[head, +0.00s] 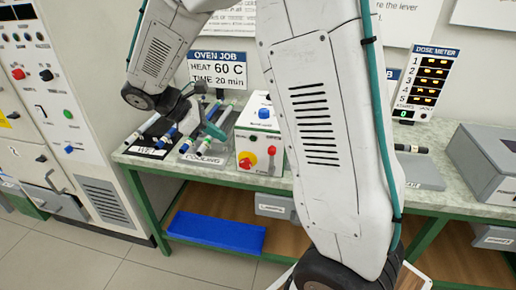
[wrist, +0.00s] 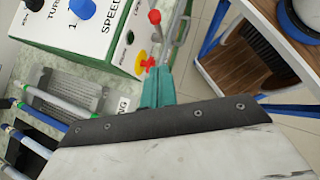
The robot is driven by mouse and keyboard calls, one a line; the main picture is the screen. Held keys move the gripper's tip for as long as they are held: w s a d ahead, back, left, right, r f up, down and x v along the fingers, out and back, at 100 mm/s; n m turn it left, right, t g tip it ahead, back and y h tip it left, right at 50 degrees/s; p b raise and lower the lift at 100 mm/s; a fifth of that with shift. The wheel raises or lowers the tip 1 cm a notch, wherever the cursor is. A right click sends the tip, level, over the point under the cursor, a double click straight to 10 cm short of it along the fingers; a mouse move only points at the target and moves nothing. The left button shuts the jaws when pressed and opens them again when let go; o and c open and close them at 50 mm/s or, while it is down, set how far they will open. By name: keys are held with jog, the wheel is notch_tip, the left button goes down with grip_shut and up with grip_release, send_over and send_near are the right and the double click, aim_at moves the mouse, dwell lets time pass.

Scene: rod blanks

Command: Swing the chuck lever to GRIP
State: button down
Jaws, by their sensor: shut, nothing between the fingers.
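The chuck lever has a red ball knob (head: 271,150) and sits low on the front of a white control box (head: 258,128), at its right. The red knob also shows at the top of the wrist view (wrist: 154,17), close to grey metal parts. The lettering beside it is too small to read surely, so the lever's setting is unclear. My gripper (head: 213,130) is left of the box in the head view, with teal fingers. In the wrist view my gripper (wrist: 157,78) is shut and empty, below the red knob and apart from it.
A red button on a yellow base (head: 246,160) sits left of the lever. A blue knob (head: 264,113) tops the box. Rods lie on the cooling rack (head: 200,152) to the left. A grey case (head: 483,160) and dose meter (head: 432,80) stand right.

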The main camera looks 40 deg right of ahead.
send_near(272, 161)
jog(key=d+f, duration=0.1)
jog(key=f, duration=0.1)
jog(key=shift+s+d+r, duration=0.1)
jog(key=shift+s+d, duration=0.1)
jog(key=shift+d, duration=0.25)
jog(key=shift+s+d+r, duration=0.1)
jog(key=shift+s+d, duration=0.1)
jog(key=shift+d, duration=0.25)
